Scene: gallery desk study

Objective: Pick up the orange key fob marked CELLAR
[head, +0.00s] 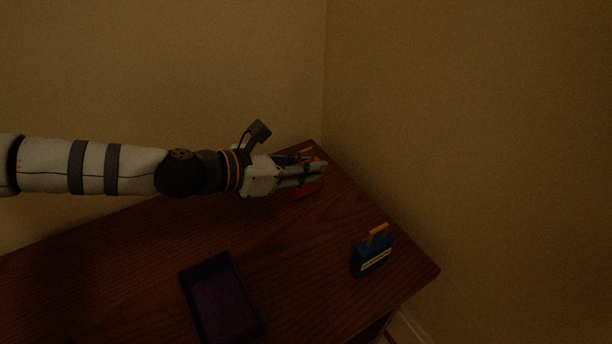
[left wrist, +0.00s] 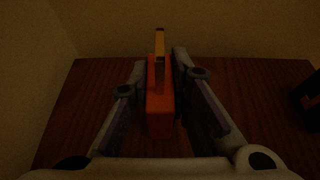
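An orange key fob (head: 309,190) with a yellow-orange handle stands at the far corner of the desk, partly hidden by my left gripper. My left gripper (head: 322,172) reaches it from the left. In the left wrist view the fob (left wrist: 160,112) stands upright between the two fingers (left wrist: 160,68). The fingertips lie close against both its sides and look shut on it; the contact is dim. The fob seems to rest on the desk. I cannot read any marking on it. My right gripper is not in view.
A blue fob (head: 369,258) with a white label and yellow-orange handle stands near the desk's right edge. A dark purple tray (head: 186,294) lies at the front. A dark blue thing (head: 285,160) shows partly behind my gripper. Walls close off the far corner.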

